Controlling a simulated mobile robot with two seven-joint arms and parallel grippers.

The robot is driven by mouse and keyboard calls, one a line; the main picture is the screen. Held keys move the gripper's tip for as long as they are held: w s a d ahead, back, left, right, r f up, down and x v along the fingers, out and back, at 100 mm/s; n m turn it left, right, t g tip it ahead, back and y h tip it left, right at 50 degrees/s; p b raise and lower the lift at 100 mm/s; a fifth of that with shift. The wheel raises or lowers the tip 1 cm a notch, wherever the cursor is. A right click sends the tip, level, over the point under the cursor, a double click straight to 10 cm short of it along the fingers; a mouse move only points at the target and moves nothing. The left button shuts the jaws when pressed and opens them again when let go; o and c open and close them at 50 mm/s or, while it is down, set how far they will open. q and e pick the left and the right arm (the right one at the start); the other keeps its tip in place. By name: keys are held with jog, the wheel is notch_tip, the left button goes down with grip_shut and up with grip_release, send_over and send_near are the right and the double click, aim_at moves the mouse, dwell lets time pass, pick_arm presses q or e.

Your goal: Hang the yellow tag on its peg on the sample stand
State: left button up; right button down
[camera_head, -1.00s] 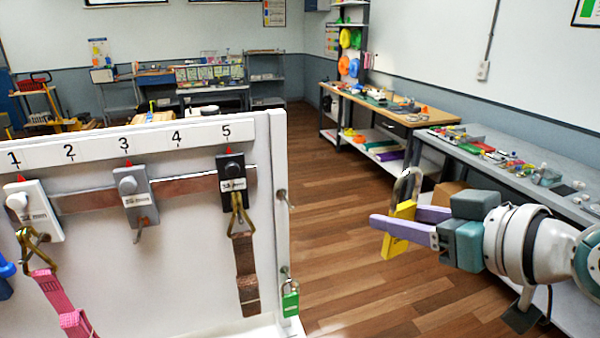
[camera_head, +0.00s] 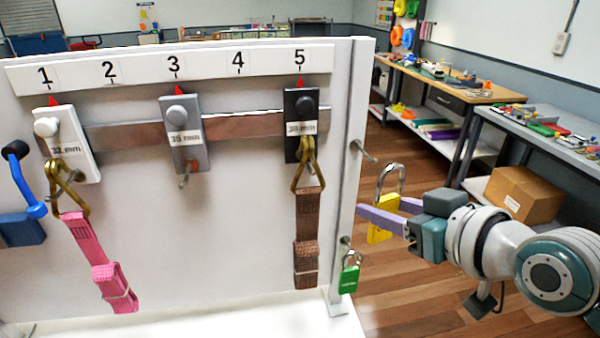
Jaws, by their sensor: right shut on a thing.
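My right gripper (camera_head: 390,212) is shut on the yellow tag (camera_head: 381,231), a padlock-shaped piece with a grey shackle pointing up. It holds the tag upright just right of the sample stand (camera_head: 347,200), a white board. Two pegs stick out of the stand's right edge: an upper bare peg (camera_head: 364,152) and a lower peg (camera_head: 346,241). A green padlock tag (camera_head: 349,279) hangs at the lower peg. The yellow tag is beside the edge, below and right of the upper peg; the depth gap is unclear. My left gripper is not in view.
The board front carries white, grey and black blocks (camera_head: 302,125) under numbers 1 to 5. A pink strap (camera_head: 95,258) and a brown strap (camera_head: 306,235) hang there. A blue item (camera_head: 22,228) is at far left. Benches and a cardboard box (camera_head: 523,194) stand behind my right arm.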

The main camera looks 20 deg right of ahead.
jog(key=shift+w+d+f+b, duration=0.1)
jog(key=shift+w+d+b, duration=0.1)
jog(key=shift+w+b, duration=0.55)
jog(key=shift+w+d+f+b, duration=0.15)
jog(key=shift+w+b, duration=0.25)
jog(key=shift+w, duration=0.6)
jog(key=shift+w+d+f+b, duration=0.2)
jog(key=shift+w+b, duration=0.4)
jog(key=shift+w, duration=0.1)
jog(key=shift+w+d+f+b, duration=0.15)
jog(key=shift+w+f+b, duration=0.1)
jog(key=shift+w+b, duration=0.45)
jog(key=shift+w+d+f+b, duration=0.2)
jog(key=shift+w+b, duration=0.35)
jog(key=shift+w, duration=0.15)
jog(key=shift+c, duration=1.3)
grip_release()
jog(key=shift+s, duration=0.1)
